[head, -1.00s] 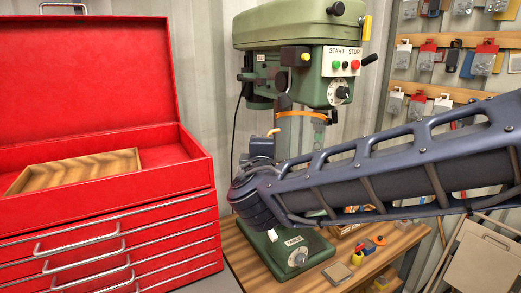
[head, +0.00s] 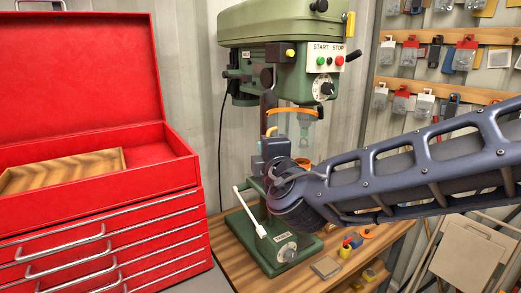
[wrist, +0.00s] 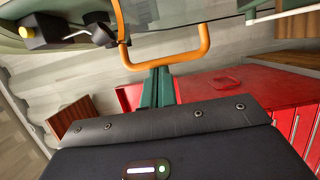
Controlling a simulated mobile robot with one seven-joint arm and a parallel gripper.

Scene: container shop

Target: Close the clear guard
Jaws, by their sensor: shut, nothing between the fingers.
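The clear guard (head: 304,127) hangs below the head of the green drill press (head: 285,30) in the head view, with an orange band (head: 292,110) around its top. I cannot tell how far it is swung. In the wrist view, the clear panel (wrist: 185,12) is at the top with a U-shaped orange handle (wrist: 165,60) below it. My gripper (wrist: 160,70) is shut and empty; its dark green fingers end close to the handle's crossbar, and I cannot tell if they touch it. In the head view my wrist covers part of the press's lower middle.
A red tool chest (head: 90,225) with its lid up stands left of the press. A white lever (head: 250,211) sticks up near the press base (head: 286,250). Small items lie on the wooden bench (head: 232,232). A pegboard of hanging packets is at the right.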

